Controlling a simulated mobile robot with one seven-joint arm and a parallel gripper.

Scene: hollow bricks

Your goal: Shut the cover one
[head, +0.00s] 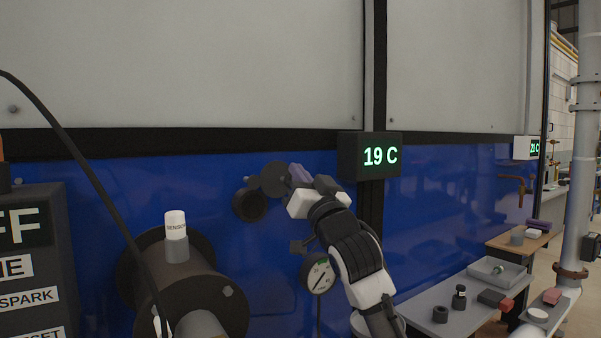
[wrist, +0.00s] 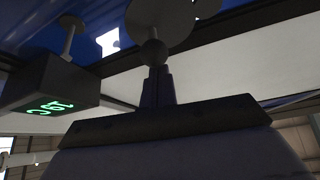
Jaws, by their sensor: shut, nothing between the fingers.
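The cover (head: 276,180) is a dark round disc on the blue wall, swung to the upper right of a dark round port ring (head: 250,204). The ring's face shows beside the disc, so the cover stands open. My gripper (head: 297,174) is shut and empty at the right edge of the disc. In the wrist view the disc (wrist: 175,17) is at the top, with a ball knob (wrist: 154,52) in front of my closed fingertips (wrist: 157,75). I cannot tell whether they touch the knob.
A display reading 19 C (head: 370,156) juts out just right of my gripper. A pressure gauge (head: 318,274) is below, left of my arm. A large flanged cylinder with a white sensor (head: 176,225) stands at lower left. A grey bench (head: 425,300) with small items is at lower right.

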